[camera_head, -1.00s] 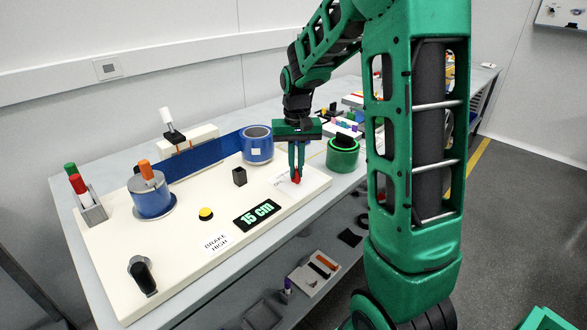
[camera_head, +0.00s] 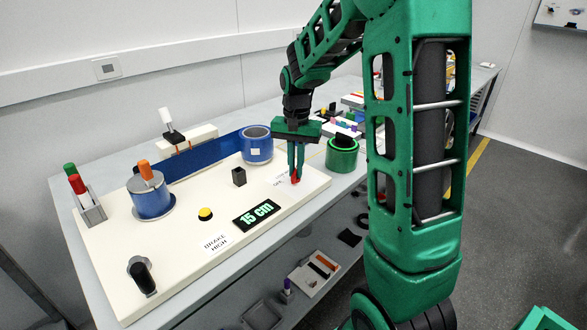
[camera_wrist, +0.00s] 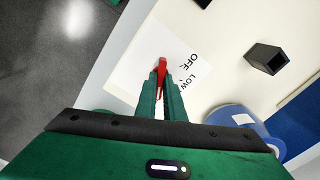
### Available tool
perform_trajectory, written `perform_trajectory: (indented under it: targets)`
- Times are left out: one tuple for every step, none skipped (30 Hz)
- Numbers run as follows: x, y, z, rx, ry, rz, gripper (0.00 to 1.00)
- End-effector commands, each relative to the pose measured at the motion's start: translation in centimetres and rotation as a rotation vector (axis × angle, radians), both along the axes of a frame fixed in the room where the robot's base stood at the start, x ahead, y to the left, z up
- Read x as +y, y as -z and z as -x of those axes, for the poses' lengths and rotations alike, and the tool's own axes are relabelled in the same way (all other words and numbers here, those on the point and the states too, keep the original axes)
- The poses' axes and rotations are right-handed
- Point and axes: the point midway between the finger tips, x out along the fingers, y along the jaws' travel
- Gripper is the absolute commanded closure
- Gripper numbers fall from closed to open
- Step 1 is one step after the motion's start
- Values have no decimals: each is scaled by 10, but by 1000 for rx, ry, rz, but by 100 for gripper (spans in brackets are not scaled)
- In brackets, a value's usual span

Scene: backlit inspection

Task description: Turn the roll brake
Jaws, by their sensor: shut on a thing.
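The roll brake's red lever (camera_head: 296,181) is at the right end of the cream board (camera_head: 120,245). My gripper (camera_head: 296,172) points down, with its fingers closed around the lever. In the wrist view the red lever (camera_wrist: 162,68) shows between the fingertips (camera_wrist: 160,78), its end sticking out beyond them. A white label (camera_wrist: 190,72) beside it reads OFF and LOW; the rest is hidden by my fingers. A white sign (camera_head: 215,243) on the board reads BRAKE HIGH.
A blue roll (camera_head: 152,200) and a blue ring (camera_head: 257,151) carry a blue web (camera_head: 205,158). A black block (camera_head: 239,177), yellow button (camera_head: 205,214), 15 cm display (camera_head: 257,216) and black knob (camera_head: 141,276) stand on the board. A green roll (camera_head: 342,158) is close right.

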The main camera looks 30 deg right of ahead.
Motion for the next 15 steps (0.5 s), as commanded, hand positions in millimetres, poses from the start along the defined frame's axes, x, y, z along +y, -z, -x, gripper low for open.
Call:
perform_trajectory:
  targets:
    - [3, -1, -2, -4, -6, -2, 100]
    - [3, -1, -2, -4, -6, -2, 100]
    - [3, -1, -2, -4, -7, -2, 100]
    - [3, -1, -2, -4, -7, -2, 100]
    - [3, -1, -2, -4, -7, -2, 89]
    - [3, -1, -2, -4, -7, -2, 80]
    - [3, -1, -1, -4, -6, -2, 73]
    - [2, -1, -1, -3, -6, -1, 73]
    - [2, -1, -1, -3, -5, -1, 73]
    - [2, -1, -1, -3, -5, -1, 73]
    - [2, -1, -1, -2, -5, -1, 73]
    - [2, 0, -1, -2, -4, -1, 73]
    - [1, 0, -1, -2, -4, -1, 73]
    - [1, 0, -1, -2, -4, -1, 73]
    - [1, -1, -1, -2, -4, -1, 73]
